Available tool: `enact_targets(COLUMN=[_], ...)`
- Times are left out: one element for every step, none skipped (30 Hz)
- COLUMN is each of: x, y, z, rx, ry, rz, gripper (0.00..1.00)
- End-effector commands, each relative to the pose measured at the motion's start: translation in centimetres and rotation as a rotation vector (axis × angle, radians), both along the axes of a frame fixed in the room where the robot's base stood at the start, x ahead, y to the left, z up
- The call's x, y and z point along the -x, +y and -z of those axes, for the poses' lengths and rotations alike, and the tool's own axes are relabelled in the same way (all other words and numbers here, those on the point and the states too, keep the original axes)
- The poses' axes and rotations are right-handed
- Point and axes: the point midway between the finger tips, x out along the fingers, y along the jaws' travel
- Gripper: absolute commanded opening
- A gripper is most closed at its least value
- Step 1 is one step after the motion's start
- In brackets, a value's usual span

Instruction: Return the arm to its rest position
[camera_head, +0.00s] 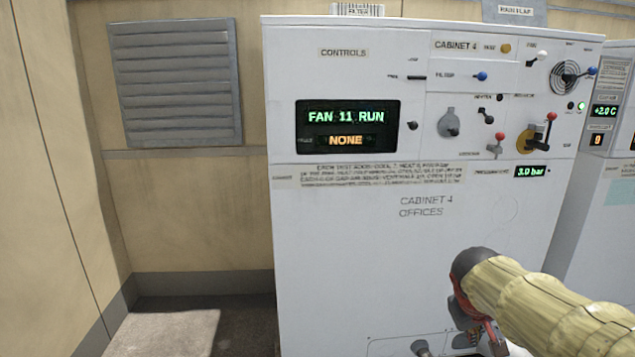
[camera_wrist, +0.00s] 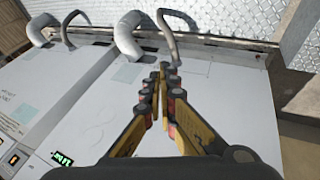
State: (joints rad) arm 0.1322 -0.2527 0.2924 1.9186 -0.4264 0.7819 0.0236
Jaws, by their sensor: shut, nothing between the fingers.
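My arm, in a yellowish sleeve, reaches in from the lower right of the head view. My gripper (camera_head: 487,335) hangs at its end, low in front of the white cabinet marked "CABINET 4 OFFICES" (camera_head: 330,240). In the wrist view my gripper (camera_wrist: 164,72) shows its two yellow and black fingers, shut with nothing between them. The tips point toward a pale cabinet surface (camera_wrist: 95,85) and curved grey pipes (camera_wrist: 127,38). I cannot tell the exact gap between the fingertips and the cabinet.
The cabinet's display (camera_head: 347,127) reads "FAN 11 RUN" and "NONE". Levers and knobs, including a red-tipped lever (camera_head: 550,120), stick out at its upper right. Another cabinet (camera_head: 600,190) stands at the right. A louvred vent (camera_head: 175,85) is on the left wall. Floor (camera_head: 190,325) at lower left is clear.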

Motion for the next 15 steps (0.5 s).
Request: enact_targets(x=[3.1,4.8,7.2,8.9,10.7,13.0,14.7,16.2,17.9,19.0,19.9,20.9,21.4,21.8,22.2], y=[1.8,2.9,4.4,5.5,6.6,8.1,9.2,10.2,11.3,12.0,12.6,13.2,13.5,13.6,13.8], z=[-0.1,0.1,0.3,0.5,0.6,0.8,0.9,0.9,0.9,0.9,0.7,0.4,0.1,-0.4,-1.1], rx=[-0.052,-0.085,-0.131,-0.165,-0.197,-0.242,-0.274,-0.302,-0.335,-0.356,-0.371,-0.384,-0.389,-0.389,-0.387], ry=[0.013,0.021,0.033,0.04,0.045,0.049,0.051,0.049,0.043,0.034,0.022,0.005,-0.01,-0.025,-0.047], rz=[0.015,0.025,0.037,0.046,0.052,0.06,0.065,0.068,0.069,0.069,0.064,0.058,0.051,0.043,0.031], gripper=[0.0,0.0,0.0,0.0,0.0,0.0,0.0,0.0,0.0,0.0,0.0,0.0,0.0,0.0,0.0])
